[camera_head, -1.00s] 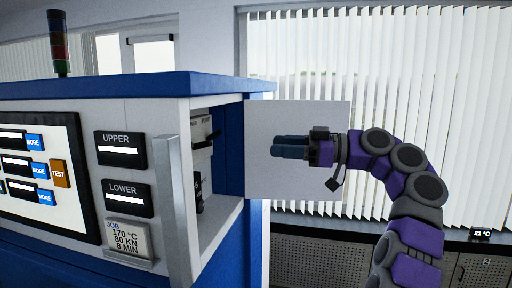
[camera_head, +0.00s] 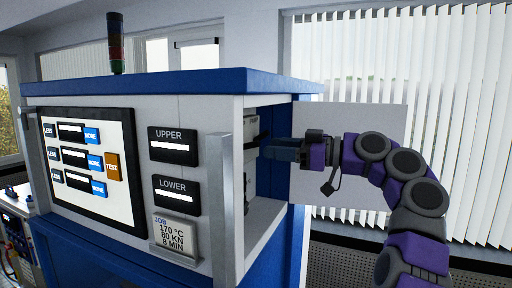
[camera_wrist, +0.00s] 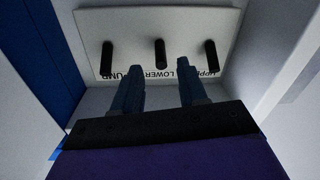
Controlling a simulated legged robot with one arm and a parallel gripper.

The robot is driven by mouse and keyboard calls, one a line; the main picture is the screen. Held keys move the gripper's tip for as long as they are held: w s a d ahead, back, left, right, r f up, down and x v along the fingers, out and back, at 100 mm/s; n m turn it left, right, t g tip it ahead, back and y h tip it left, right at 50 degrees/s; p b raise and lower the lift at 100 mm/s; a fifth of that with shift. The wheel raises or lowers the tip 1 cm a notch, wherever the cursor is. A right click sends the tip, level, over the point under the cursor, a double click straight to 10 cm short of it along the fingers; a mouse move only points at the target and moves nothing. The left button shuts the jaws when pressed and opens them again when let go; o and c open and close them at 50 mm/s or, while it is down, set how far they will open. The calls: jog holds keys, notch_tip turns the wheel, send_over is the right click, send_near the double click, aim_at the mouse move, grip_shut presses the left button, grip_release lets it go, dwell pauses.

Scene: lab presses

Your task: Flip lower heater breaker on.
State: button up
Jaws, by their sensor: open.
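In the wrist view a pale breaker panel (camera_wrist: 185,25) carries three black levers in a row. Its upside-down labels read UPPER at the right, LOWER in the middle and PUMP at the left. The middle lever, the lower heater breaker (camera_wrist: 159,54), shows in the gap between my fingertips, beyond them; I cannot tell whether they touch it. The pump lever (camera_wrist: 107,56) and the upper lever (camera_wrist: 211,55) lie outside the fingers. My gripper (camera_wrist: 158,68) is open and empty. In the head view my gripper (camera_head: 267,152) points left into the press's side compartment, where the levers are mostly hidden.
The compartment's side walls stand close on both sides in the wrist view. The open white door (camera_head: 360,122) is behind my arm.

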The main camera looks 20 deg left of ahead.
aim_at(260, 145)
jog(key=shift+w+a+r+p, duration=0.1)
jog(key=shift+a+p, duration=0.25)
jog(key=shift+a, duration=2.3)
jog(key=shift+c, duration=1.4)
jog(key=shift+d, duration=0.3)
grip_shut()
